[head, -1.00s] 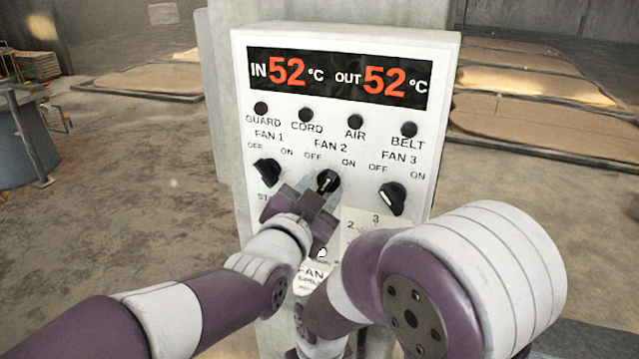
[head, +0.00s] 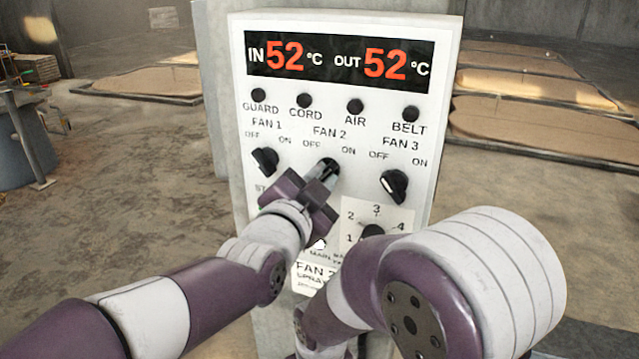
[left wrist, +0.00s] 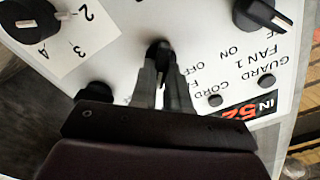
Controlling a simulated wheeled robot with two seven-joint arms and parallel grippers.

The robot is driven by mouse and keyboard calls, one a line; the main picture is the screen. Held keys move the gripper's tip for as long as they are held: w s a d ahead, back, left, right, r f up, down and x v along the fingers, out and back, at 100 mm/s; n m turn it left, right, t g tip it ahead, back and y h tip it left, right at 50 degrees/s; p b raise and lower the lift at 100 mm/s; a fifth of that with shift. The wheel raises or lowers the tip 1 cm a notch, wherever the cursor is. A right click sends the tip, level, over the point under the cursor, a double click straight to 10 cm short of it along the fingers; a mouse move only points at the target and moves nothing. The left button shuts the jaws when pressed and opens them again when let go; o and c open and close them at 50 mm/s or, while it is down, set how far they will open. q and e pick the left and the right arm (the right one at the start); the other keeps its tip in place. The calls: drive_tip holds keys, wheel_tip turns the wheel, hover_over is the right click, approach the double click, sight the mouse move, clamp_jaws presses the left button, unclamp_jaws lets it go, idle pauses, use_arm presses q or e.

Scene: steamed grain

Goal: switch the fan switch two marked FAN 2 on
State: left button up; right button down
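The FAN 2 switch (head: 331,164) is a black rotary knob in the middle of the white control panel (head: 437,150), with OFF at its upper left and ON at its upper right. My left gripper (head: 324,172) reaches it from below. In the left wrist view, the two grey fingers (left wrist: 160,75) lie close together with their tips at the dark knob (left wrist: 160,48), seemingly one on each side. The fingers hide part of the knob, so I cannot tell its exact angle. My right gripper is out of sight; only the right arm shows in front of the panel.
The FAN 1 knob (head: 265,160) is close on the left and the FAN 3 knob (head: 394,187) on the right. A numbered dial (head: 373,230) sits below right. A FAN 2 label (head: 314,275) is low on the panel. Several indicators line the panel above.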

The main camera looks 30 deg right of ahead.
use_arm(q)
drive_tip(key=o, duration=0.4)
drive_tip(key=shift+c, duration=0.2)
drive_tip(key=shift+s+a+f, duration=0.1)
drive_tip(key=shift+s+a, duration=0.05)
drive_tip(key=b+v, duration=0.6)
drive_tip(key=v, duration=0.6)
drive_tip(key=shift+a, duration=0.15)
drive_tip(key=shift+s, duration=0.1)
